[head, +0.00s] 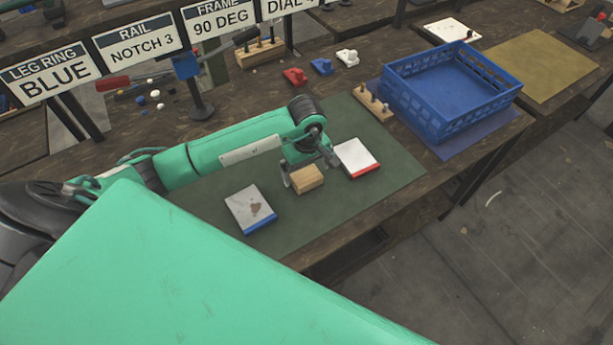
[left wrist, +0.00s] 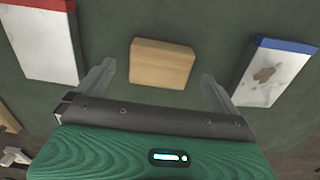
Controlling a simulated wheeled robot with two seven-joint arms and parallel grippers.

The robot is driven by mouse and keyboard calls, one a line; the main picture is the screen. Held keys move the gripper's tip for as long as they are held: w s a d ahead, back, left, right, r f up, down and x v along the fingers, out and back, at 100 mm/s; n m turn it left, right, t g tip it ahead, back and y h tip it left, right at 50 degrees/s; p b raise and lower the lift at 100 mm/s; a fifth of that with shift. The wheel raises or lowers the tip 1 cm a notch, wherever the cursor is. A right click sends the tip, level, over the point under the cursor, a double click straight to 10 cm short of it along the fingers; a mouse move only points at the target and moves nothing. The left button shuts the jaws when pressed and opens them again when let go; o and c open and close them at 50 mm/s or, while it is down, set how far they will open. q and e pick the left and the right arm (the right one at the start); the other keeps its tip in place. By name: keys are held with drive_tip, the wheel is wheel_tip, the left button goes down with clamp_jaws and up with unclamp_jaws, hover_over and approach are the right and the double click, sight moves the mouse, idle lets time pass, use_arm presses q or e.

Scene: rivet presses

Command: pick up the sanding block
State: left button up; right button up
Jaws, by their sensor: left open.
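The sanding block appears to be a plain tan block (head: 308,180) lying on the dark green mat (head: 385,165). It also shows in the left wrist view (left wrist: 162,63), near the middle. My left gripper (head: 303,170) is open and empty, right at the block. In the left wrist view its two fingers (left wrist: 156,74) are spread wide, one to each side of the block's near edge, with clear gaps. I cannot tell how far above the mat the fingertips are. My right gripper is not in view.
A white pad with a red edge (head: 357,158) lies close right of the block. A stained pad with a blue edge (head: 250,207) lies to its left. A blue crate (head: 450,118) and a pegged wooden strip (head: 372,102) stand farther right. The mat's front is clear.

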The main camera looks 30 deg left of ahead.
sight(306, 175)
use_arm(q)
wheel_tip(306, 175, down, 3)
drive_tip(key=shift+f+p, duration=0.1)
drive_tip(key=shift+p, duration=0.4)
drive_tip(key=shift+f, duration=0.15)
drive_tip(key=c, duration=1)
drive_tip(key=shift+c, duration=0.2)
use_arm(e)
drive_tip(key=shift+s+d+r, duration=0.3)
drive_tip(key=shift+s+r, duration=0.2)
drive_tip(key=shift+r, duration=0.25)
use_arm(q)
drive_tip(key=shift+w+r, duration=0.1)
drive_tip(key=shift+r, duration=0.5)
wheel_tip(306, 175, up, 19)
drive_tip(key=b, duration=0.4)
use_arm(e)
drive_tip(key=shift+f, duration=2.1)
